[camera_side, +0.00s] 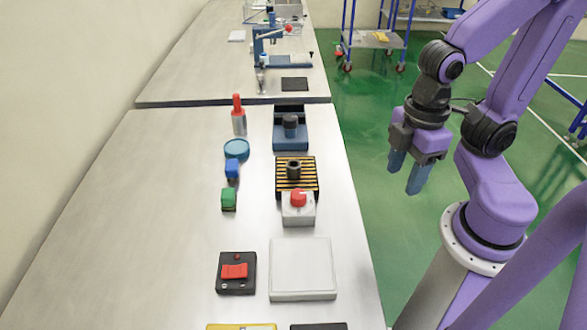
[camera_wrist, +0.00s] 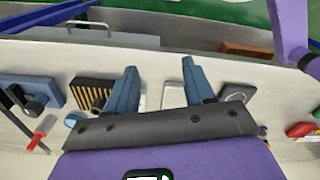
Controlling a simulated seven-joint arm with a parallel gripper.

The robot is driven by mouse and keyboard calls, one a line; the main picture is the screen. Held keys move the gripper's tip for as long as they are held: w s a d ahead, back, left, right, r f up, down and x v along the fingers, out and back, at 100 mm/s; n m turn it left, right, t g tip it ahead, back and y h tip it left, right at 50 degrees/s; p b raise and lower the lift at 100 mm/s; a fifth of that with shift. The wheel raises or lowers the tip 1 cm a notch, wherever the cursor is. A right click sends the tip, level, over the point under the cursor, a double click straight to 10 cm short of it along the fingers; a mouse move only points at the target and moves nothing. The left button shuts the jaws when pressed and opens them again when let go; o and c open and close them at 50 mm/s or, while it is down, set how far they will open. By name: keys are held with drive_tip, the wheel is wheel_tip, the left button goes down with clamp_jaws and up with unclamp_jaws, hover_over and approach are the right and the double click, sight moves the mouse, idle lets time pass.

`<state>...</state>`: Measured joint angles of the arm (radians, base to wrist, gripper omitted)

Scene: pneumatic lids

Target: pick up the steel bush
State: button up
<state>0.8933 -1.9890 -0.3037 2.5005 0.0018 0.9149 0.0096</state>
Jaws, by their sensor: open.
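A dark grey hollow cylinder (camera_side: 293,171), which looks like the steel bush, stands upright on a black-and-yellow striped pad (camera_side: 309,187) in the side view. The striped pad also shows left of my fingers in the wrist view (camera_wrist: 90,92); the cylinder is hard to make out there. My gripper (camera_side: 406,174) has two blue fingers, spread apart with nothing between them. It hangs in the air right of the bench edge, over the green floor, well apart from the cylinder. It shows in the wrist view (camera_wrist: 158,82) too.
A box with a red knob (camera_side: 298,200) stands just in front of the pad. A blue fixture (camera_side: 291,138) holding a dark cylinder stands behind it. A white plate (camera_side: 303,268) lies nearer; the bench's left side is clear.

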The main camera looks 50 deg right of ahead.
drive_tip(key=w+a+r+m, duration=0.2)
drive_tip(key=w+m, duration=0.4)
drive_tip(key=m, duration=0.1)
drive_tip(key=w+a+r+m, duration=0.1)
drive_tip(key=w+a+m, duration=0.1)
drive_tip(key=w+m, duration=0.45)
wheel_tip(320, 180, up, 4)
drive_tip(key=f+m, duration=0.1)
drive_tip(key=m, duration=2.1)
hover_over(295, 177)
drive_tip(key=f, duration=1.6)
drive_tip(key=shift+w+d+f, duration=0.25)
drive_tip(key=shift+w+d, duration=0.15)
drive_tip(key=c, duration=1)
